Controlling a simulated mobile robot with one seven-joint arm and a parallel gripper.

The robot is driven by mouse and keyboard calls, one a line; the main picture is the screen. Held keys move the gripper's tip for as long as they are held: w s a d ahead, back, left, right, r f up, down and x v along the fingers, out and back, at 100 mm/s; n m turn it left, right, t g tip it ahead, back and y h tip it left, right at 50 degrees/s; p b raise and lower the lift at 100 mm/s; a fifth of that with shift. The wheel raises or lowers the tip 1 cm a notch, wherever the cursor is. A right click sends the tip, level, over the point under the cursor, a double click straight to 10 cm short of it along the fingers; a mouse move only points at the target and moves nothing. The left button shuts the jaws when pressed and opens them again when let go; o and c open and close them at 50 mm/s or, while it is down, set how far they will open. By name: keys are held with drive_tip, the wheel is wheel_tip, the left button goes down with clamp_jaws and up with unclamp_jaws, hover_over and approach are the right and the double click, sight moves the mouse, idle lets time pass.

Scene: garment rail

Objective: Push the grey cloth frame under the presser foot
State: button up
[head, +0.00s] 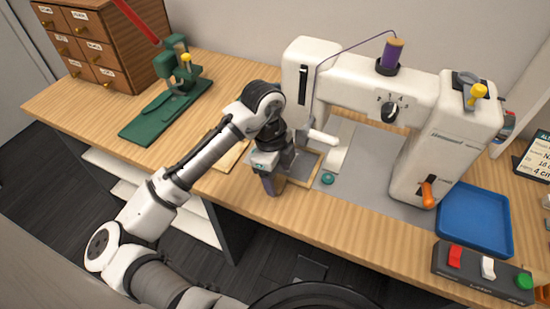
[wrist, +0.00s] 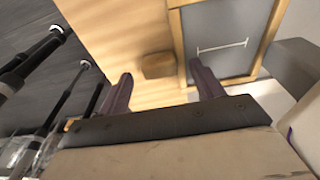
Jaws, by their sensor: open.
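The grey cloth frame (head: 300,164) has a light wooden rim and lies flat at the left end of the sewing machine (head: 425,140), partly hidden by my arm in the head view. In the wrist view its grey cloth (wrist: 222,35) carries a white line. A small wooden block (wrist: 158,65) sits against the rim's near side. My gripper (head: 269,186) is open and empty at the table's front edge, beside the frame. In the wrist view its two fingers (wrist: 161,78) point towards the block, with the block beyond and between their tips. The presser foot is hidden behind my arm.
A green clamp stand (head: 165,108) and a drawer cabinet (head: 100,45) stand on the left. A blue tray (head: 475,220) and a switch box (head: 483,270) lie at the right.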

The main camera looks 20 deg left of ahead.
sight(304, 168)
drive_tip(key=shift+d+f, duration=0.15)
drive_tip(key=shift+f, duration=0.45)
drive_tip(key=shift+c, duration=0.5)
drive_tip(key=c, duration=1)
drive_tip(key=shift+c, duration=0.2)
drive_tip(key=shift+w, duration=0.1)
drive_tip(key=shift+w+d, duration=0.1)
drive_tip(key=shift+w, duration=1.25)
drive_tip(key=o, duration=1.1)
drive_tip(key=shift+o, duration=0.2)
